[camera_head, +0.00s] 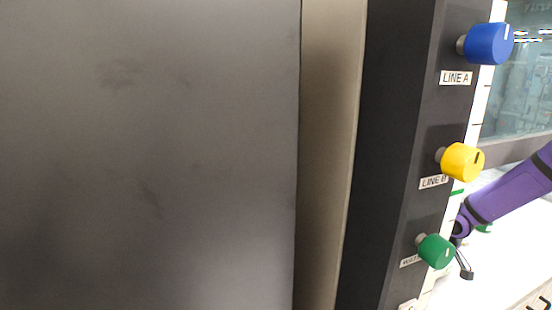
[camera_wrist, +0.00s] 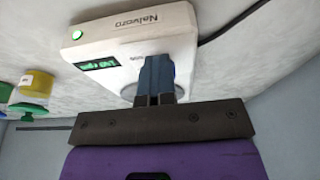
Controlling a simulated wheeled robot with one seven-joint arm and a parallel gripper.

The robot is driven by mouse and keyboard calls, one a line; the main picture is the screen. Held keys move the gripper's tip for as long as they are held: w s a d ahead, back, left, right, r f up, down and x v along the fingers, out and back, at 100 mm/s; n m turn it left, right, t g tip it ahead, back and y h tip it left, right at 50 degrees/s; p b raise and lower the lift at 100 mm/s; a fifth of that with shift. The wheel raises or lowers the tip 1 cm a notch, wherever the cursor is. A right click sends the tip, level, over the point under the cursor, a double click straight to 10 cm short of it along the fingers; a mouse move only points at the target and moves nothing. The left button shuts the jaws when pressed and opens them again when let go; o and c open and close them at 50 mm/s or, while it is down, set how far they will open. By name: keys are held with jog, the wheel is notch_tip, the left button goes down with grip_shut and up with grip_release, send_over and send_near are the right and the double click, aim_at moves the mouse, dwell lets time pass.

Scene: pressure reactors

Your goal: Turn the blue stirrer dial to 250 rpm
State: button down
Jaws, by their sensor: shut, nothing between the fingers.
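The stirrer is a white unit (camera_wrist: 110,35) marked "Nalvoro", seen upside down in the wrist view. It has a lit green display (camera_wrist: 97,64) whose digits I cannot read. My gripper (camera_wrist: 156,60) is shut and empty, with its fingertips over the front of the unit, right of the display. A sliver of the blue stirrer dial (camera_wrist: 174,70) shows at the right edge of the fingers, which hide most of it. I cannot tell whether they touch it, nor see its setting. The stirrer unit is not made out in the head view.
A dark panel in the head view carries a blue LINE A knob (camera_head: 488,44), a yellow LINE B knob (camera_head: 462,161) and a green knob (camera_head: 436,251). A large grey surface (camera_head: 150,150) fills the left. A black cable (camera_wrist: 235,22) runs behind the stirrer.

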jog(key=shift+s+a+f, duration=0.4)
jog(key=shift+a, duration=0.3)
jog(key=shift+s+d, duration=0.1)
jog(key=shift+s, duration=0.25)
jog(key=shift+w+r, duration=0.2)
jog(key=shift+r, duration=0.2)
jog(key=shift+w+d+r, duration=0.1)
jog(key=shift+d+r, duration=0.05)
jog(key=shift+r, duration=2.5)
